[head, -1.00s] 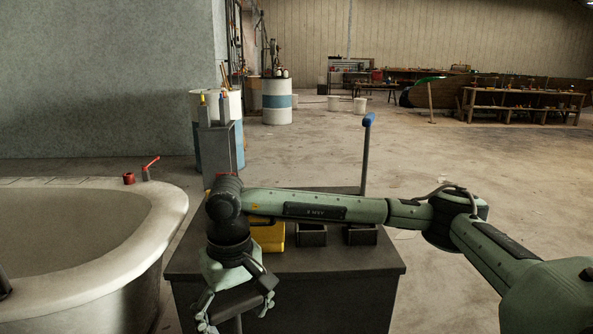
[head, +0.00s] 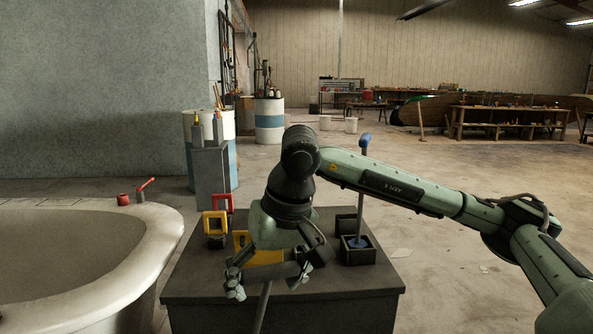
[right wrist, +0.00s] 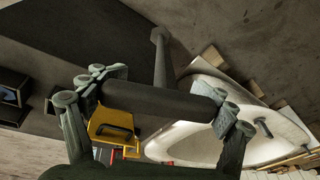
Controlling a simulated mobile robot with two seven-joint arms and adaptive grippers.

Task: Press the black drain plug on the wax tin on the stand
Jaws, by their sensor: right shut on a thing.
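My right gripper (head: 265,278) is shut on the dark crossbar of a T-shaped tool (head: 262,305), whose rod points down past the picture's lower edge. In the right wrist view, the fingers (right wrist: 155,100) hold both ends of this dark bar, and its rod (right wrist: 160,58) runs away from it. The gripper is above the front of a dark-topped stand (head: 335,280). A yellow block (head: 242,240) is partly behind the gripper; it also shows in the right wrist view (right wrist: 112,122). I cannot pick out a wax tin or a black drain plug. My left gripper is out of view.
A blue-topped rod (head: 363,145) stands in a black open box (head: 358,255) on the right. A yellow frame (head: 215,218) and red frame (head: 222,197) are at the back left. A pale tub (head: 165,232) with a red lever (head: 145,184) is left.

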